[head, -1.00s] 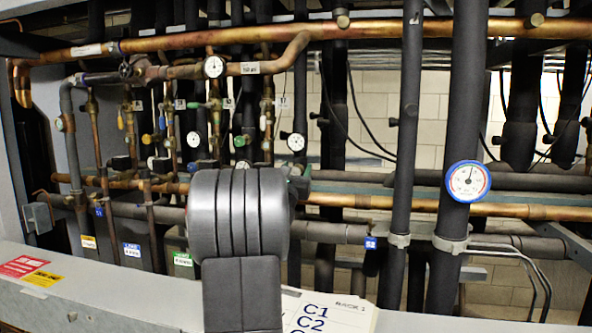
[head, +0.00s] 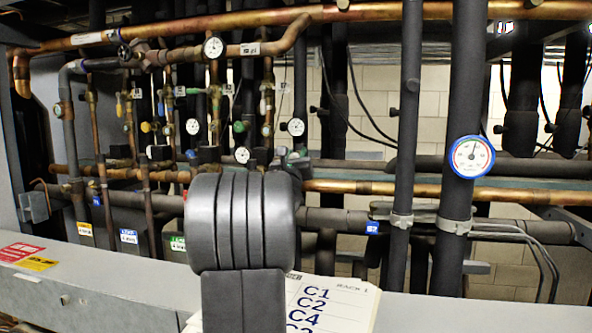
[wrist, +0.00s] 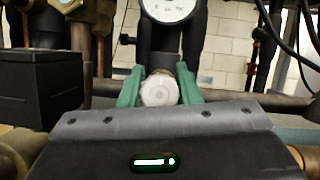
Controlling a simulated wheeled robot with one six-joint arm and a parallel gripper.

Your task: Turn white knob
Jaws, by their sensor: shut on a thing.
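The white knob (wrist: 158,92) is round and faces the wrist camera in the middle of the wrist view. My gripper (wrist: 159,76) has green fingers, one on the left and one on the right of the knob, shut on it. In the head view my dark ribbed arm covers most of the gripper and the knob. Only a bit of green finger (head: 296,160) shows past the arm's upper right.
A white-faced gauge (wrist: 170,6) sits just above the knob. A black box (wrist: 42,88) is close on the left. A blue-rimmed gauge (head: 471,156) is on a thick black pipe at right. A white label card (head: 335,305) lies low in front.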

